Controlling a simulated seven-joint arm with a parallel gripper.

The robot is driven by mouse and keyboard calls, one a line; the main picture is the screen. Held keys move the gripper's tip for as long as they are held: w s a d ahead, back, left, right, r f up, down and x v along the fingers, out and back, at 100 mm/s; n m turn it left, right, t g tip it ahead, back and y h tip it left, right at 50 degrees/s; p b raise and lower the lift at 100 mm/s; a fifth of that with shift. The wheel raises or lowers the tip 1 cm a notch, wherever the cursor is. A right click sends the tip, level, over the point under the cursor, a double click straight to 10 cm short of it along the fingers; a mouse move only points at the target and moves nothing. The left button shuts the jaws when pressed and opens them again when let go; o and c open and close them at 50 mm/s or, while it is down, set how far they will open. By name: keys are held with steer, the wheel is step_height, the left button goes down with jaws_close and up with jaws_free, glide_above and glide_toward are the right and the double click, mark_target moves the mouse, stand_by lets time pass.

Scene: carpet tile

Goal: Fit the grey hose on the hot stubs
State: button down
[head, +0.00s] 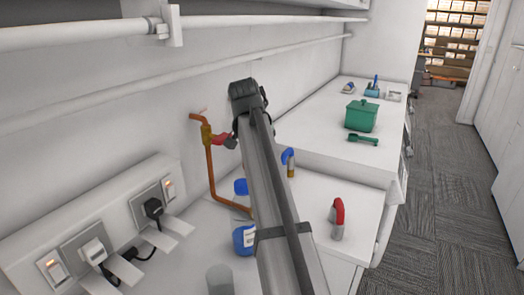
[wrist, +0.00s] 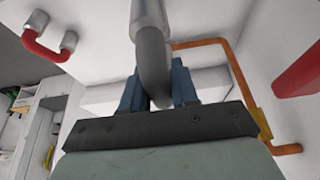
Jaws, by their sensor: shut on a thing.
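My gripper (wrist: 158,85) is shut on the grey hose (wrist: 151,50) in the wrist view. The hose is a bent grey tube between the two blue-grey fingers, with a metallic end (wrist: 149,14) toward the top edge. In the head view my gripper (head: 247,96) is raised near the back wall, and the hose cannot be made out there. A red bend with a silver-grey end (head: 338,212) stands on the white counter at right; a red bend with two metal ends (wrist: 50,37) shows in the wrist view. I cannot tell which parts are the hot stubs.
A copper pipe (head: 211,172) with a red lever (head: 222,140) runs along the wall, left of my arm. The counter between bend and bin is mostly clear.

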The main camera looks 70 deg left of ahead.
steer(key=shift+f, duration=0.15)
steer(key=shift+f, duration=2.75)
steer(key=shift+f, duration=2.5)
steer(key=c, duration=0.8)
jaws_free()
steer(key=shift+r, duration=0.1)
steer(key=v, duration=1.3)
steer(key=shift+s+d+r, duration=0.1)
steer(key=shift+d+r, duration=0.05)
steer(key=shift+r, duration=0.15)
